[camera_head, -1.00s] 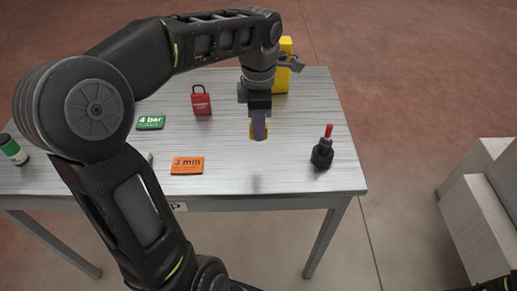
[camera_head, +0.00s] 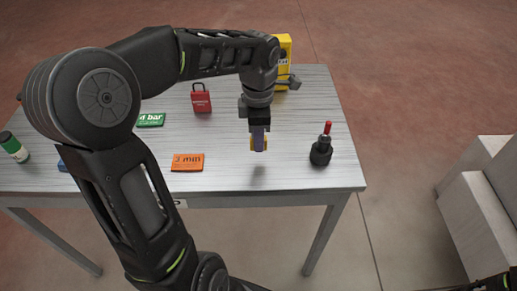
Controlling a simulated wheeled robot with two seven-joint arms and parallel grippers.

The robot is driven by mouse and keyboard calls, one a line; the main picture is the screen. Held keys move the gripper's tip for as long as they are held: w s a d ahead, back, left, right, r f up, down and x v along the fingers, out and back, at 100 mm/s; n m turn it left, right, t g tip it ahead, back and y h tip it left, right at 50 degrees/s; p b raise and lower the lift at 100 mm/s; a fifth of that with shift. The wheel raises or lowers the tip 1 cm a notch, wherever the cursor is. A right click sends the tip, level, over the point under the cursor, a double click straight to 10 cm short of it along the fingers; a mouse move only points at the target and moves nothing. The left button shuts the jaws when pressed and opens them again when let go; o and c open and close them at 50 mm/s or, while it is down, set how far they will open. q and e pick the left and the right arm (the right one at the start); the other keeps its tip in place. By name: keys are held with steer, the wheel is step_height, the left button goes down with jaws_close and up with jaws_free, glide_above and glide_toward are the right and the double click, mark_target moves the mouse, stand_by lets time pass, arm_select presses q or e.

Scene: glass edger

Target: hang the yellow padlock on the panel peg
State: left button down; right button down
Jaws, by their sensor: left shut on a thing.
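My left gripper (camera_head: 259,140) hangs pointing down above the front right part of the table. It is shut on the yellow padlock (camera_head: 252,143), which shows only as yellow edges around the purple-grey fingers. A shadow on the table below shows that they are apart from the top. A yellow box (camera_head: 284,48) with a dark label stands at the back, partly behind my arm; a grey piece sticks out at its lower right. I cannot make out which part is the panel peg. My right gripper is not in view.
Pale blocks (camera_head: 470,195) stand on the floor at right.

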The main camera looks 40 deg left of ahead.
mark_target(258, 160)
arm_select(q)
step_height(258, 160, down, 5)
steer(key=shift+r, duration=0.2)
steer(key=shift+f, duration=0.25)
steer(key=c, duration=1.3)
jaws_free()
steer(key=shift+r, duration=0.1)
